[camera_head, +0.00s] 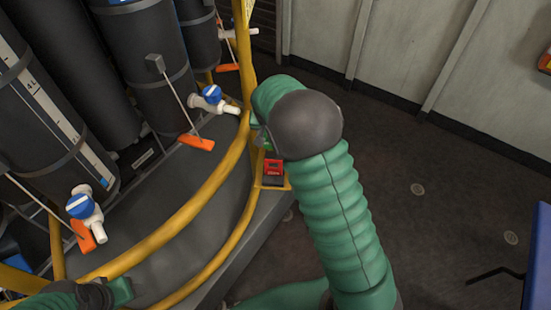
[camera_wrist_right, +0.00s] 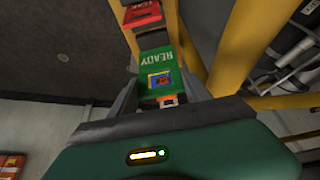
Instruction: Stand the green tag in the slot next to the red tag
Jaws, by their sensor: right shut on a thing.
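The green tag (camera_wrist_right: 158,60), marked READY, is between the fingers of my right gripper (camera_wrist_right: 157,84) in the right wrist view. My right gripper is shut on it. The red tag (camera_wrist_right: 142,14) stands beyond the green tag's far end, with a dark block (camera_wrist_right: 152,40) between them. In the head view, the red tag (camera_head: 273,167) is on a small holder (camera_head: 272,181) at the yellow rail, just below my right gripper (camera_head: 258,137). The green tag cannot be made out there. My left gripper (camera_head: 120,290) is at the lower left, its fingers unclear.
Curved yellow rails (camera_head: 185,222) run around dark cylinders (camera_head: 150,60) with blue-knobbed valves (camera_head: 211,94) and orange-ended levers (camera_head: 195,142). Open floor (camera_head: 430,200) lies to the right, with a blue surface (camera_head: 540,255) at the right edge.

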